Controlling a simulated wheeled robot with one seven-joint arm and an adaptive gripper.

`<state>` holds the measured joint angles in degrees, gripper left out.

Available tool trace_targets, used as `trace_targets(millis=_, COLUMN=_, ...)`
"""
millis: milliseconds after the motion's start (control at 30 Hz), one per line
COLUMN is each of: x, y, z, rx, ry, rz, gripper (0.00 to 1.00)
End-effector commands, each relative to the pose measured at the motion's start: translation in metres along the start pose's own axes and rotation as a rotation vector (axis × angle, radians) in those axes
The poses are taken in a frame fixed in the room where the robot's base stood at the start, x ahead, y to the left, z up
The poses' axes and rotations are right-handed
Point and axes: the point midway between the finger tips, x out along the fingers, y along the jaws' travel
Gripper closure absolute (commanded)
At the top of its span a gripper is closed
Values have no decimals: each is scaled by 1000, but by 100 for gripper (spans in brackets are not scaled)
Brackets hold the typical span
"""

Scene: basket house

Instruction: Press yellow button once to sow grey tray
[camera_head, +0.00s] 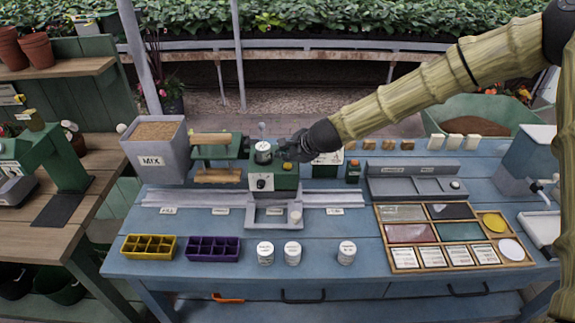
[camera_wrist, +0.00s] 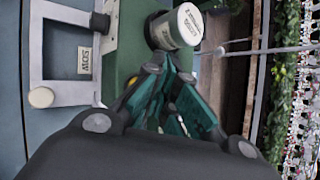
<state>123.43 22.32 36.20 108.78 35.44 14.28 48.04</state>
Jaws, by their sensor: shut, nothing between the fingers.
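The green sowing machine (camera_head: 274,178) stands at the middle of the blue bench with a jar on top. That jar (camera_wrist: 180,28) shows in the wrist view just beyond my fingers. A grey frame (camera_head: 258,223) at the machine's front bears a SOW label and a pale cream round button (camera_head: 295,217); the button also shows in the wrist view (camera_wrist: 41,97). I see no grey celled tray. My gripper (camera_head: 285,152) is shut and empty, beside the jar; its teal fingers (camera_wrist: 172,105) show in the wrist view.
A yellow tray (camera_head: 148,247) and a purple tray (camera_head: 212,249) lie at the front left. Several white jars (camera_head: 293,253) stand at the front. The MIX bin (camera_head: 153,148) is at the back left. A wooden case (camera_head: 390,257) holds coloured panels at right.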

Motion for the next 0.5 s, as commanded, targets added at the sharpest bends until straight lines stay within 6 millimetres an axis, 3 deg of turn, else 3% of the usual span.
trace_targets(millis=500, x=5, y=4, z=-4, rx=0, ry=0, rz=0, gripper=100)
